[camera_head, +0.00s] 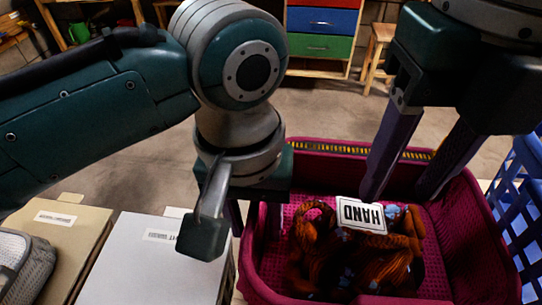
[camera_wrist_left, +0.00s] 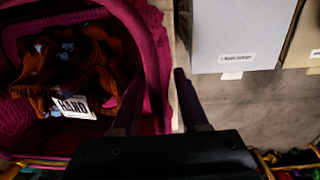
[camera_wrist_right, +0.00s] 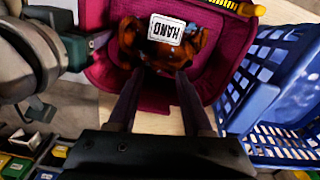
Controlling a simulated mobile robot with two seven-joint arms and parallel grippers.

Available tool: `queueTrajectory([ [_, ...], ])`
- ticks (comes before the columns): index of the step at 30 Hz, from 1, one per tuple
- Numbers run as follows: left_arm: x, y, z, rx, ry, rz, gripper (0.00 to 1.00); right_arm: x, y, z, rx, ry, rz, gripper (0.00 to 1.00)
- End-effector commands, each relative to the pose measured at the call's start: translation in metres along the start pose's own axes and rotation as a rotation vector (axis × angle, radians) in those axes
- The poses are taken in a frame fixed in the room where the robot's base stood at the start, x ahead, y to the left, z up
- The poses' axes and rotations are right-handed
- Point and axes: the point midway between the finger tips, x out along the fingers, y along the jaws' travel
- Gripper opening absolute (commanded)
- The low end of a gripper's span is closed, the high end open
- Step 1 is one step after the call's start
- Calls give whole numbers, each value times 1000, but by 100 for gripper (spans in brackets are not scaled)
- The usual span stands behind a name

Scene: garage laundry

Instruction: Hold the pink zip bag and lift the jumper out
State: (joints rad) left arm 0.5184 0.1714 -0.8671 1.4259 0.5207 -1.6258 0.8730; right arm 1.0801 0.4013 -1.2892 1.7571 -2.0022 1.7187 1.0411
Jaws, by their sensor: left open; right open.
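The pink zip bag (camera_head: 482,245) stands open, with a yellow zip strip (camera_head: 400,152) along its far rim. The orange-brown knitted jumper (camera_head: 318,240) with blue patches lies bunched inside, under a white tag reading HAND (camera_head: 362,215). My left gripper (camera_head: 255,218) is open at the bag's left wall. In the left wrist view its fingers (camera_wrist_left: 155,88) are spread with the bag's rim (camera_wrist_left: 160,62) between them; contact is unclear. My right gripper (camera_head: 400,190) is open and empty, pointing down over the bag near the jumper. The jumper also shows ahead of its fingers in the right wrist view (camera_wrist_right: 130,40).
A blue plastic basket (camera_head: 520,185) stands close on the bag's right. A white box (camera_head: 150,255) and a tan box (camera_head: 60,225) stand to the left, with a grey mesh item (camera_head: 25,265). Drawers (camera_head: 322,20) and a wooden stool (camera_head: 380,50) are at the back, beyond clear floor.

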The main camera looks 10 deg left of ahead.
Motion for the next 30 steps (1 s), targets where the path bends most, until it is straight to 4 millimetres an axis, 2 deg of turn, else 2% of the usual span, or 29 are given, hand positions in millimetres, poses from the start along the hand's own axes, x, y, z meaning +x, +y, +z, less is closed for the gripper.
queueTrajectory([
  [6, 17, 0, 0, -1, 1, 0, 44, 0, 0, 0, 0, 0, 0, 50],
  [14, 18, 0, 0, 0, 2, 1, 44, 0, 0, 0, 0, 0, 0, 50],
  [26, 18, 0, 0, 0, 2, 1, 0, 0, 0, 0, 0, 0, 0, 50],
  [30, 18, 0, 0, 0, 2, 1, 0, 0, 0, 0, 0, 0, 0, 50],
])
